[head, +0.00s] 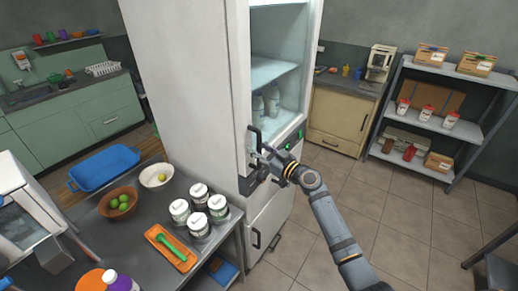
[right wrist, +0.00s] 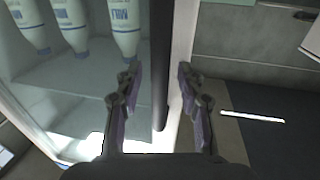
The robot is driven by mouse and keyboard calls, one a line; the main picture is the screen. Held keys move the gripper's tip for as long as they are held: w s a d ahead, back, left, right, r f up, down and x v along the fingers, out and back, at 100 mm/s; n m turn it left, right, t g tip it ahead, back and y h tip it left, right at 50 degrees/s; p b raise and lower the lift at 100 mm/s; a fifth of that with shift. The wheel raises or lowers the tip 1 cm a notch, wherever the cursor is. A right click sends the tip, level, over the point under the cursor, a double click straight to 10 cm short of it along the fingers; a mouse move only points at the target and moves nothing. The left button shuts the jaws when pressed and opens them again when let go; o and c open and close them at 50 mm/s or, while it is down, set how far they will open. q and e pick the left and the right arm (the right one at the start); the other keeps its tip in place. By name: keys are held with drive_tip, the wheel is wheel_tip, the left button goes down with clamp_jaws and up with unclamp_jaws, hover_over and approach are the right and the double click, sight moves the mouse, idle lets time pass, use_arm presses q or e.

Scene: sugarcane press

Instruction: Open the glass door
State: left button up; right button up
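The glass door (head: 275,88) is on the right-facing side of a tall white fridge (head: 185,75). It looks shut, and milk bottles (right wrist: 70,25) show through it. Its black upright handle (head: 254,138) is at the door's near edge. My right gripper (head: 262,160) is at the handle, with its arm coming from the lower right. In the right wrist view its two fingers (right wrist: 158,82) are spread, with the handle bar (right wrist: 160,70) between them and gaps on both sides. My left gripper is not in view.
A grey table (head: 105,240) with jars (head: 198,205), a bowl of limes (head: 118,203) and an orange tray (head: 172,248) stands left of the fridge. A lower fridge door has its own handle (head: 256,238). The tiled floor (head: 400,215) at right is mostly clear, before a shelf rack (head: 440,125).

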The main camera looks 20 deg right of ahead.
clamp_jaws()
idle(0.6)
